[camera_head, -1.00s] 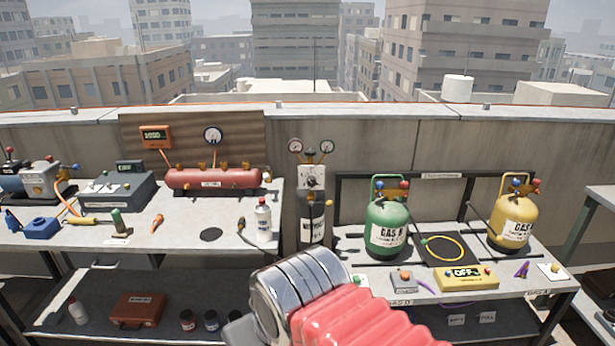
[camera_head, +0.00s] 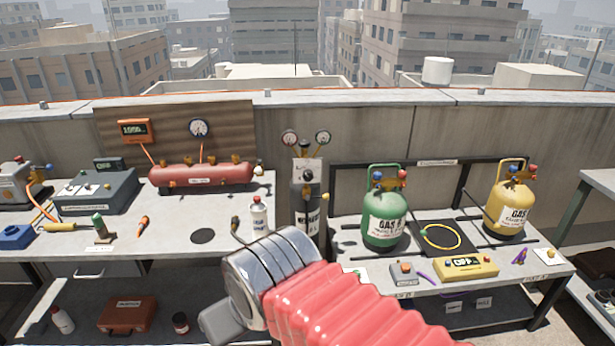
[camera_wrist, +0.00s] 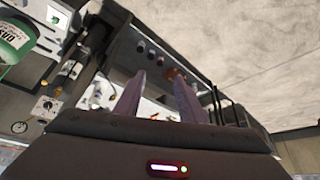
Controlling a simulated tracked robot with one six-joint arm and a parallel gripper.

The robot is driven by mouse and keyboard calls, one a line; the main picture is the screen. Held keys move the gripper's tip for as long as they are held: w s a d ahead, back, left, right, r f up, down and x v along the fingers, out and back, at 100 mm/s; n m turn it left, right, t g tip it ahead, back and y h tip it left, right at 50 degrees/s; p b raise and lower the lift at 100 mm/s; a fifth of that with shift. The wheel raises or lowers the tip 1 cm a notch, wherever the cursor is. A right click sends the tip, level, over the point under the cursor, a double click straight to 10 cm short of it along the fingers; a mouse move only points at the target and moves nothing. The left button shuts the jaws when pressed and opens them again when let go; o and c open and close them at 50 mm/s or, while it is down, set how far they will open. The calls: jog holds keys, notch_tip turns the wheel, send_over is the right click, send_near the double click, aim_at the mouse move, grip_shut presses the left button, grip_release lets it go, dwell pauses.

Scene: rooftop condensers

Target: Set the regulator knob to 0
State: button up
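The regulator knob (camera_head: 308,175) is a small black knob on a pale plate, above a dark cylinder (camera_head: 308,210) standing in the gap between the two benches. Two round gauges (camera_head: 289,138) sit above the plate. I cannot read where the knob points. In the wrist view a pale plate with a dark knob (camera_wrist: 47,106) shows at the left. My gripper (camera_wrist: 158,74) has its two fingers apart with nothing held between them. It is away from the knob, which lies to the left of the fingers in that view. The fingertips cannot be made out in the head view.
The left bench (camera_head: 160,250) carries a red tank (camera_head: 200,176), a white bottle (camera_head: 258,214) and tools. The right bench (camera_head: 352,248) carries a green gas cylinder (camera_head: 385,222), a yellow one (camera_head: 508,208) and a yellow box (camera_head: 466,267). A concrete wall runs behind.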

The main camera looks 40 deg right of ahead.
jog(key=shift+o, duration=0.7)
jog(key=shift+w+d, duration=0.1)
jog(key=shift+w, duration=0.15)
jog(key=shift+o, duration=0.7)
jog(key=w+d+r+m+t+h, duration=0.1)
jog(key=w+d, duration=0.5)
jog(key=w, duration=0.8)
jog(key=shift+w+m+t, duration=0.25)
jog(key=shift+m+t, duration=0.05)
jog(key=shift+t, duration=0.5)
jog(key=w+d+f+m+t+h, duration=0.1)
jog(key=w+d+t+h, duration=0.15)
jog(key=w+d, duration=0.9)
jog(key=m+t+h, duration=0.4)
jog(key=h, duration=0.3)
send_near(309, 177)
jog(key=v, duration=0.3)
jog(key=shift+s+r, duration=0.2)
jog(key=shift+w, duration=0.1)
jog(key=shift+x, duration=6.8)
jog(key=shift+a+f, duration=0.1)
